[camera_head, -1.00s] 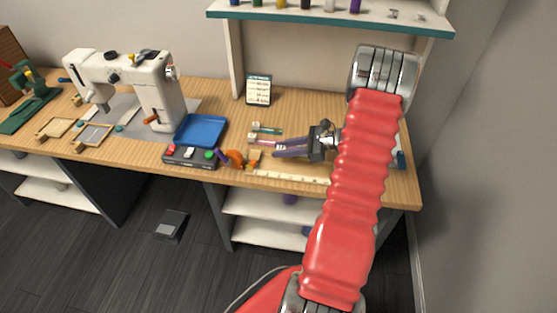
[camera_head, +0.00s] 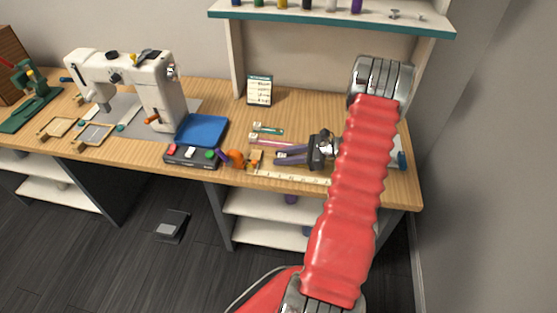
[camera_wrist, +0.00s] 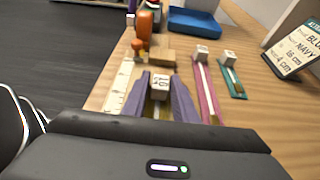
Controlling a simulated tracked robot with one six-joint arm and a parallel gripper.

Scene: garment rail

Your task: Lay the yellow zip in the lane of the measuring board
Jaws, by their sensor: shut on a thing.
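My gripper (camera_head: 277,156) is over the front right part of the bench. In the wrist view its two purple fingers (camera_wrist: 160,80) have a white tag block (camera_wrist: 160,86) with dark print between them. This block is like those on the other zips. The measuring board's white ruled strip (camera_head: 290,178) runs along the front edge, and beside the left finger in the wrist view (camera_wrist: 118,88). The lane cannot be made out clearly.
A pink zip (camera_wrist: 207,92) and a teal zip (camera_wrist: 235,84) lie right of my fingers in the wrist view. Wooden blocks (camera_wrist: 155,53) and an orange object (camera_head: 236,158) stand beyond the fingertips. A blue tray (camera_head: 203,130), a button box (camera_head: 192,155) and a sewing machine (camera_head: 150,90) are farther left.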

